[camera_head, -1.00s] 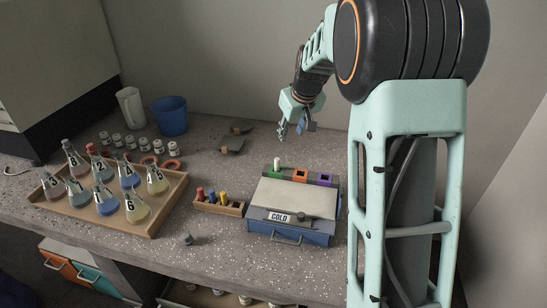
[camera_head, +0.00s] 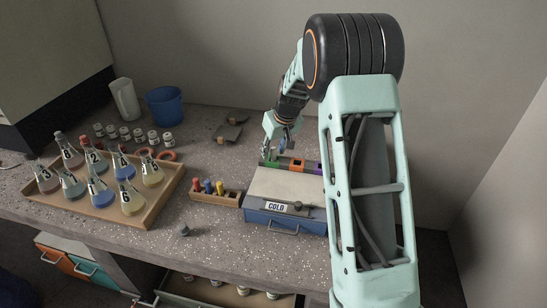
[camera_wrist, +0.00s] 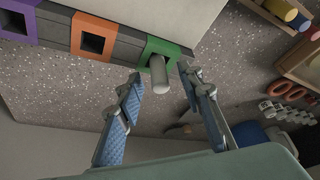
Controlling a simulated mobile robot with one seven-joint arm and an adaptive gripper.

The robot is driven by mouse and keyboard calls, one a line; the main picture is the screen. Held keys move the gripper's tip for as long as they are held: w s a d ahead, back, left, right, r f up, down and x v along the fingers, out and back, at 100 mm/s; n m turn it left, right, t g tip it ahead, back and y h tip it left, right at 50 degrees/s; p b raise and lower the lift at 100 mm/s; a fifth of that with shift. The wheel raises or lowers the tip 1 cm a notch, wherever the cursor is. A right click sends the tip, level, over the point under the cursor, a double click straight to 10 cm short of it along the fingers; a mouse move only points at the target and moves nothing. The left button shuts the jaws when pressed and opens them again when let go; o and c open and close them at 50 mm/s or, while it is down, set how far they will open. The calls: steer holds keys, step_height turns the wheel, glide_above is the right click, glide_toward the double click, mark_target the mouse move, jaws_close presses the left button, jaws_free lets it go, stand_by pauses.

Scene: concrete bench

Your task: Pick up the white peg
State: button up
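The white peg (camera_wrist: 159,76) stands in a green-framed socket (camera_wrist: 162,48) at the back edge of the cold box (camera_head: 290,188). The green socket also shows in the head view (camera_head: 269,163), where my gripper mostly hides the peg. My gripper (camera_head: 273,152) is over the green socket. In the wrist view my gripper (camera_wrist: 162,80) is open, with a blue-padded finger on each side of the peg's free end. Gaps show between the peg and both fingertips.
Orange (camera_wrist: 93,38) and purple (camera_wrist: 18,18) empty sockets sit beside the green one. A rack with coloured pegs (camera_head: 216,197) stands left of the box. A tray of numbered flasks (camera_head: 150,216) is farther left. A blue cup (camera_head: 164,106) stands at the back.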

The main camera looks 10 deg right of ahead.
steer(key=shift+w+f, duration=0.15)
steer(key=shift+f, duration=0.1)
steer(key=shift+c, duration=0.6)
jaws_close()
steer(key=shift+r, duration=0.1)
